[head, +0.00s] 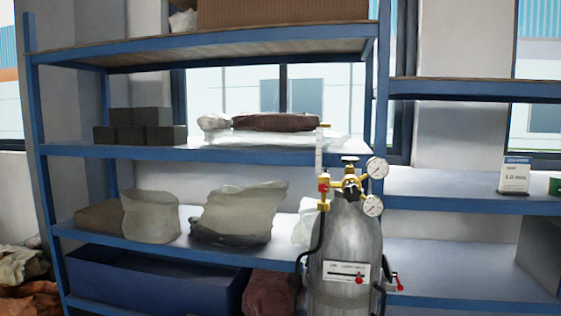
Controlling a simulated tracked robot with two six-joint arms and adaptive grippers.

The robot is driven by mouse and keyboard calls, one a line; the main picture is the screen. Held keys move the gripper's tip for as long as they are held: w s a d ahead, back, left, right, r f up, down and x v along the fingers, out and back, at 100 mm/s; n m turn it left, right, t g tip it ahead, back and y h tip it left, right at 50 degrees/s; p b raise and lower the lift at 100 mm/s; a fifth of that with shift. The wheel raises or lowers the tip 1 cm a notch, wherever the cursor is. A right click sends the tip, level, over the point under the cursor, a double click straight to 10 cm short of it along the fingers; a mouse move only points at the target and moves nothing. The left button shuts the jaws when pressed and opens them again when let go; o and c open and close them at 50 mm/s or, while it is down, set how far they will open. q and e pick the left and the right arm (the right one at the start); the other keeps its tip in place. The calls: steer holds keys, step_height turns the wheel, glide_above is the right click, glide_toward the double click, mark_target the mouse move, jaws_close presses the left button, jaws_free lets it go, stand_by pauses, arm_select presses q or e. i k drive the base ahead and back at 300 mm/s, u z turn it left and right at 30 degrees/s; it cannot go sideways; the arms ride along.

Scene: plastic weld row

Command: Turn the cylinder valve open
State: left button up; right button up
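A grey gas cylinder (347,243) stands upright in front of the blue shelving, right of the middle of the head view. The cylinder valve (349,160), with a dark handwheel on top, sits above brass fittings (347,185). Two round white-faced gauges are on the right, an upper one (377,168) and a lower one (373,206). A clear flow tube (319,150) rises on the left above a small red knob (323,188). I cannot tell whether the valve is open. Neither of my grippers is in view.
Blue shelves (200,151) stand behind the cylinder, holding dark blocks (140,127), bags (238,213) and a small sign card (515,175). Black hoses (309,254) and red-handled parts (398,283) are at the cylinder's sides. A white label plate (345,271) is on its front.

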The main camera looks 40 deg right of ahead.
mark_target(349, 160)
steer(key=z, duration=0.65)
steer(key=i, duration=0.15)
steer(key=u, duration=1.8)
steer(key=k, duration=1.7)
steer(key=z, duration=0.75)
steer(key=i, duration=0.3)
steer(key=z, duration=0.4)
